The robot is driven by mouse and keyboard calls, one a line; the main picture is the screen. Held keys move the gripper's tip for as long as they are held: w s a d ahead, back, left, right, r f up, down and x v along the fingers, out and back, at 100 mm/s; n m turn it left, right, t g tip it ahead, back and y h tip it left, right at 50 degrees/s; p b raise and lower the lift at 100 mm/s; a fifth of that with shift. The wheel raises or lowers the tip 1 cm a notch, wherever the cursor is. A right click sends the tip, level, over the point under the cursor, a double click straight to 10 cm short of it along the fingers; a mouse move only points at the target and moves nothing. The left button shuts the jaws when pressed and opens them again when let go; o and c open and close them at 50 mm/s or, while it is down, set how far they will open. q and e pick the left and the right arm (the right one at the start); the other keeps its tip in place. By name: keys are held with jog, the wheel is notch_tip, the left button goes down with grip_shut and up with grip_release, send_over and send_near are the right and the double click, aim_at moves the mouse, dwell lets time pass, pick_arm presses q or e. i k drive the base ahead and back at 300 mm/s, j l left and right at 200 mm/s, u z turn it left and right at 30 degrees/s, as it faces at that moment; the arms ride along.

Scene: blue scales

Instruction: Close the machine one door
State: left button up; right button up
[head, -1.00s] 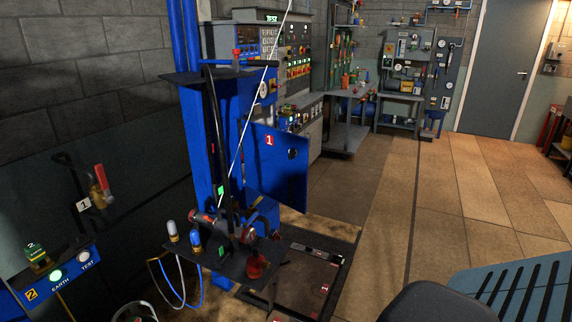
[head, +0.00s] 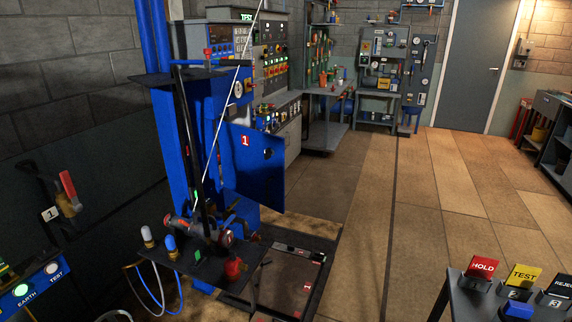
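The machine one door (head: 254,172) is a blue panel with a red "1" label and a dark round hole. It stands swung out, open, to the right of the blue machine column (head: 178,150). Neither of my grippers shows in the head view.
A dark shelf (head: 205,268) with clamps and fittings juts out below the door. A dark floor frame (head: 325,255) lies beside it. A stand (head: 462,300) with HOLD, TEST and REJECT bins is at the lower right. The tiled floor (head: 400,220) between is clear.

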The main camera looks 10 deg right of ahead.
aim_at(245, 172)
jog(key=i+l+u, duration=0.15)
jog(key=u, duration=0.15)
jog(key=i+l+u, duration=0.3)
jog(key=i+l, duration=0.25)
jog(key=i, duration=0.15)
jog(key=i+l, duration=0.3)
jog(key=i, duration=0.15)
